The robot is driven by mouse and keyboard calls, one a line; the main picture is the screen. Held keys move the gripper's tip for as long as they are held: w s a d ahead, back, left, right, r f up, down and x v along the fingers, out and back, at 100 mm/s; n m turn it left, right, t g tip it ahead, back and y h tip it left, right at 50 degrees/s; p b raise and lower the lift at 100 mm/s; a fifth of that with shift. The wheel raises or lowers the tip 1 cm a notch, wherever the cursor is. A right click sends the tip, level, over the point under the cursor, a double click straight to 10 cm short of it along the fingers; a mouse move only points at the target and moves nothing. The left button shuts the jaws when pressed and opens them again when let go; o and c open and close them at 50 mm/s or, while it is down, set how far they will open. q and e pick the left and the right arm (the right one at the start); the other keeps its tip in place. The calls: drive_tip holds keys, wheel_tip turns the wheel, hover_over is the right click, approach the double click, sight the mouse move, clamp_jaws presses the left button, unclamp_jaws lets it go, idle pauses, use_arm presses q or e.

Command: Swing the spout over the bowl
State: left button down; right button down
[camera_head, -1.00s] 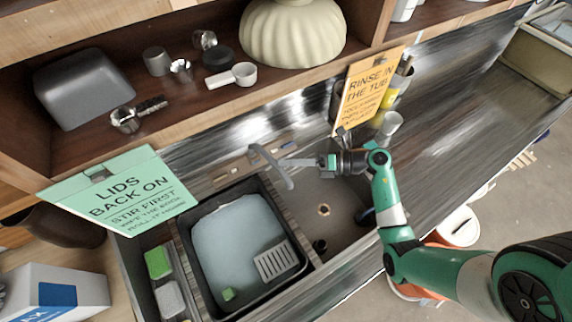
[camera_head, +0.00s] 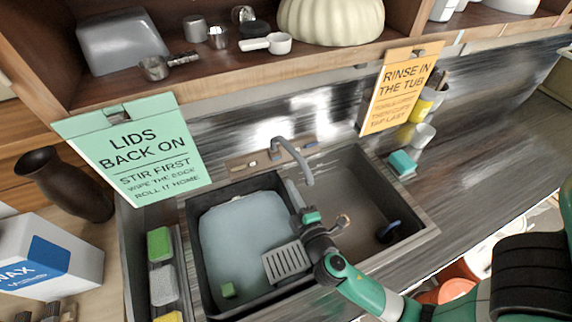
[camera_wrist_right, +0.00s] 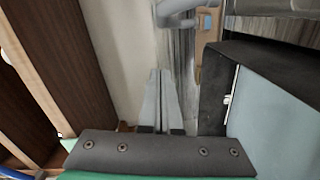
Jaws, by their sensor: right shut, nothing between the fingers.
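The grey spout (camera_head: 298,160) arcs from the tap base at the back of the sink. In the head view its tip hangs near the divider, at the left edge of the empty right-hand sink bowl (camera_head: 352,180). My right gripper (camera_head: 291,184) is shut and empty, its fingers pointing toward the back wall just left of the spout tip. Whether they touch the spout I cannot tell. In the right wrist view the closed fingers (camera_wrist_right: 160,75) point up toward the grey spout (camera_wrist_right: 178,14). My left gripper is not in view.
A black tub (camera_head: 192,235) of pale liquid with a grey grate (camera_head: 286,261) fills the left side of the sink. A green card (camera_head: 135,150) and an orange card (camera_head: 400,88) hang from the shelf. A teal sponge (camera_head: 402,163) lies on the right counter.

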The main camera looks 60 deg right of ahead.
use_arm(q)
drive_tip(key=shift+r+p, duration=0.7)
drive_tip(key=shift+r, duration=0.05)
use_arm(e)
drive_tip(key=w+d+f, duration=0.1)
drive_tip(key=w+d, duration=0.4)
drive_tip(key=d, duration=0.5)
drive_tip(key=shift+d, duration=0.15)
drive_tip(key=shift+w+f, duration=0.1)
